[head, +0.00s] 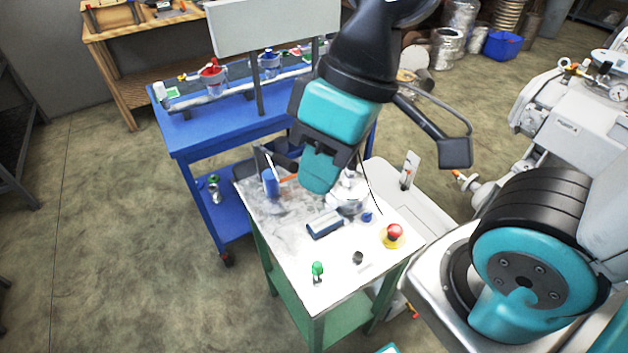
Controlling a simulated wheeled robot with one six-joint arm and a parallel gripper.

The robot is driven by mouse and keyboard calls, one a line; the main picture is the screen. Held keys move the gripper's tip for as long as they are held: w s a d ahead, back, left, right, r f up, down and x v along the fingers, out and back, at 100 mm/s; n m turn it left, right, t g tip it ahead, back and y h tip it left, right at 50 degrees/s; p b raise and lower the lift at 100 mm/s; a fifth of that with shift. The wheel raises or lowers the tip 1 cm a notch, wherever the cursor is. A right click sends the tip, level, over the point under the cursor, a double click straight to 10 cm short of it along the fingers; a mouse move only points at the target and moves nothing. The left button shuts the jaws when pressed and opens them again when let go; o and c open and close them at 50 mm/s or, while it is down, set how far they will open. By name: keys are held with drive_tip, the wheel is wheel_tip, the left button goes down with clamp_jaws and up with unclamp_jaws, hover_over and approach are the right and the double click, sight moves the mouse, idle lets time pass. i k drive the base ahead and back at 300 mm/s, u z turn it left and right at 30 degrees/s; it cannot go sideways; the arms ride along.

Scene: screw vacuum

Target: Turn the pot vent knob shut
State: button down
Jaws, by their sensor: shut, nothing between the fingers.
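My gripper (316,186) is shut and empty. It points down over the back of the small white-topped table (290,262). A shiny, pale pot-like vessel (348,198) stands just right of the fingertips and is partly hidden by them. A small blue knob (367,216) sits to the right of the vessel. I cannot tell for sure which part is the vent knob, or whether the gripper touches anything there.
On the white top are a dark-framed display box (325,224), a red emergency button (393,233), a black knob (357,257), a green-topped switch (318,270) and a blue cylinder (270,182). A blue bench (200,137) with valves stands behind. Open floor lies to the left.

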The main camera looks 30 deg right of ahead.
sight(367, 217)
drive_tip(key=z, duration=0.05)
drive_tip(key=k, duration=0.5)
drive_tip(key=u, duration=2.5)
drive_tip(key=i, duration=0.9)
drive_tip(key=z, duration=2.65)
drive_tip(key=i, duration=0.5)
drive_tip(key=u, duration=0.1)
